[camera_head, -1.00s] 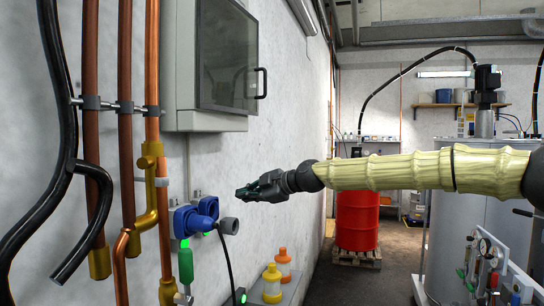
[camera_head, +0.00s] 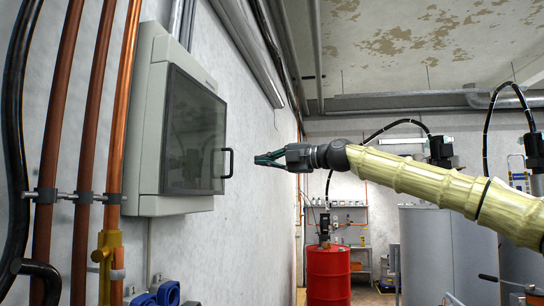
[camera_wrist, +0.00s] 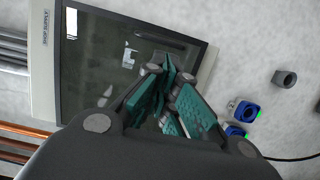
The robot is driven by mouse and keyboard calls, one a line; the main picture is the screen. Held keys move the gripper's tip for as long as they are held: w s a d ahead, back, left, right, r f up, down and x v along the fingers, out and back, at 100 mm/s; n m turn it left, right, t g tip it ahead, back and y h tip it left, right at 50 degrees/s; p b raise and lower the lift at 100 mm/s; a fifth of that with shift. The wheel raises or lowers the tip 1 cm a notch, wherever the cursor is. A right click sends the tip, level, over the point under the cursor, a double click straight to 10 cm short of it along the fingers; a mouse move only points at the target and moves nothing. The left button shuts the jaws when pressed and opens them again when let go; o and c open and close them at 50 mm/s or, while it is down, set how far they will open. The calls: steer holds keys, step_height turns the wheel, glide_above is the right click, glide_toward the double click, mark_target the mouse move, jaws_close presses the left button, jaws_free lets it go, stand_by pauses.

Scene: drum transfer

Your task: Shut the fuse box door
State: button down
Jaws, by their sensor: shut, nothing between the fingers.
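The fuse box (camera_head: 150,120) is a pale grey cabinet on the left wall. Its door (camera_head: 195,130) has a dark see-through pane, and the pane also fills much of the wrist view (camera_wrist: 105,75). The door's handle edge seems to stand a little out from the box, though the gap is hard to judge. A black handle (camera_head: 231,163) sits on its far edge. My gripper (camera_head: 258,159) is shut and empty, just right of the handle and pointing left at about its height. In the wrist view its teal fingers (camera_wrist: 166,78) overlap the door pane; contact cannot be told.
Copper pipes (camera_head: 90,120) and a black hose run up the wall left of the box. Blue sockets (camera_head: 160,294) are below it. A red drum (camera_head: 328,275) and a grey tank (camera_head: 427,255) stand farther back. Bare wall lies right of the box.

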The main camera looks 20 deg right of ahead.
steer(key=p+x, duration=0.5)
steer(key=x, duration=0.4)
steer(key=shift+w+a, duration=0.2)
steer(key=shift+a, duration=0.05)
steer(key=shift+d, duration=0.1)
